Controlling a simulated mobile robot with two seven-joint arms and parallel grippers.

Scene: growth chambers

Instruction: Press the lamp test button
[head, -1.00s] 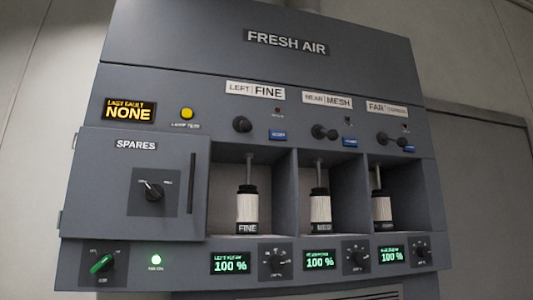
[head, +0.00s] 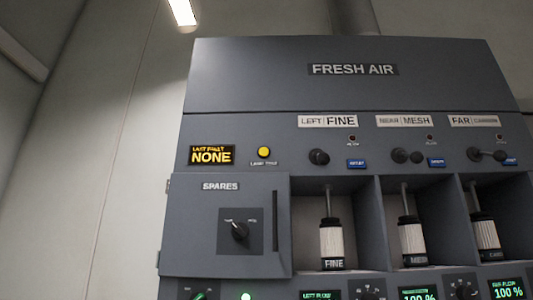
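The lamp test button (head: 264,152) is a round yellow button on the upper left of the grey FRESH AIR cabinet (head: 290,85). A small label sits below it. It is just right of the LAST FAULT display (head: 212,155), which reads NONE in yellow. Nothing touches or covers the button. Neither of my grippers is in view.
Below the button is the closed SPARES door (head: 190,223) with a black rotary knob (head: 239,231) and a vertical handle. To the right are black knobs (head: 318,157), blue buttons (head: 356,164) and open bays holding filter cartridges (head: 331,241). A bare wall (head: 110,150) is at left.

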